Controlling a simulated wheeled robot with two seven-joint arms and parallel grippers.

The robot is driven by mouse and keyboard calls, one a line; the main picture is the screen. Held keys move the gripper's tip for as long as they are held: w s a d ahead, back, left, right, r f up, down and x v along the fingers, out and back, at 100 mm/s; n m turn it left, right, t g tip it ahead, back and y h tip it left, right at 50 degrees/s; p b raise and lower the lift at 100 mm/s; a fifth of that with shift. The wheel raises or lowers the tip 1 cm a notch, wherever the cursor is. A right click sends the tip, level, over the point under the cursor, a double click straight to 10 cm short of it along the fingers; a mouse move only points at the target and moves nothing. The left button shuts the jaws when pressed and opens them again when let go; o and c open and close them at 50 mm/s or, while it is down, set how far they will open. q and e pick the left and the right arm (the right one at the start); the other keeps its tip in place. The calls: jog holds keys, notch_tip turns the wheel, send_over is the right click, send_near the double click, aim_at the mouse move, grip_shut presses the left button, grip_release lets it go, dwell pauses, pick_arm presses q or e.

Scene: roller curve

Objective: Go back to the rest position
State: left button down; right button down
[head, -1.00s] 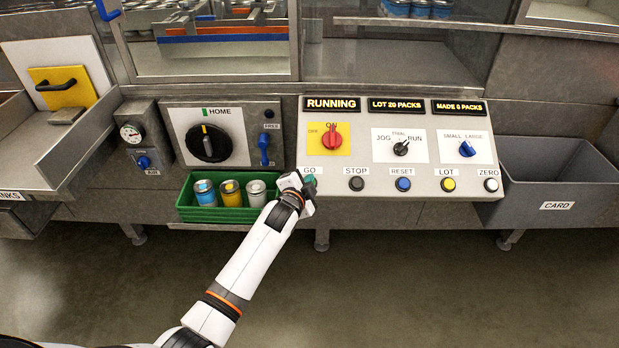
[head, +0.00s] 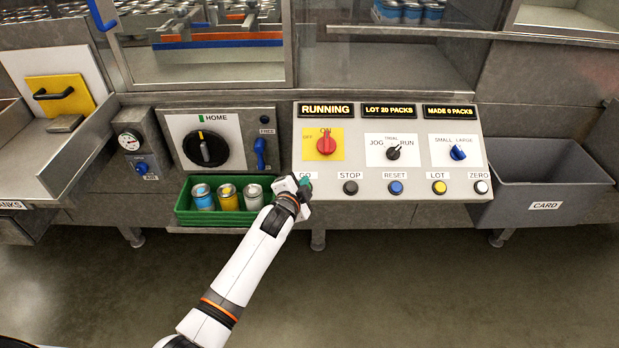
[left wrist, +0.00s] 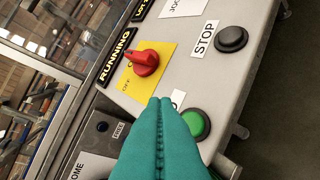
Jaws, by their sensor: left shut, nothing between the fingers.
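My left gripper (head: 304,183) is at the lower left corner of the control panel (head: 350,165), by the GO label. Its teal fingers are shut with nothing between them and fill the lower middle of the left wrist view (left wrist: 158,140). The green GO button (left wrist: 196,123) shows just right of the fingertips there; I cannot tell whether they touch it. In the head view the gripper covers that button. The display above reads RUNNING (head: 325,110). My right gripper is out of view.
A green tray (head: 218,218) with three cans stands left of the gripper. The red switch (head: 326,143), black STOP button (head: 350,188) and other buttons lie to the right. A grey CARD bin (head: 545,175) is at the far right. The floor in front is clear.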

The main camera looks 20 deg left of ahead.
pick_arm(q)
jog(key=s+f+n+g, duration=0.1)
jog(key=s+f+g, duration=0.1)
jog(key=s+f, duration=0.65)
jog(key=s+a+f+n+g, duration=0.15)
jog(key=s+f, duration=0.35)
jog(key=f, duration=0.6)
jog(key=s+f+n+g, duration=0.25)
jog(key=s+f, duration=0.35)
jog(key=f, duration=0.4)
jog(key=s+f+n+g, duration=0.1)
jog(key=s+f, duration=0.4)
jog(key=s, duration=0.8)
jog(key=s+a+f+n+g, duration=0.1)
jog(key=s+f+g, duration=0.3)
jog(key=s, duration=0.9)
jog(key=s+a+f+n+g, duration=0.1)
jog(key=s+f+n+g, duration=0.1)
jog(key=s+f, duration=0.5)
jog(key=s, duration=0.6)
jog(key=shift+a+f+g+y, duration=0.15)
jog(key=shift+f+g+y, duration=0.15)
jog(key=shift+f+g, duration=0.1)
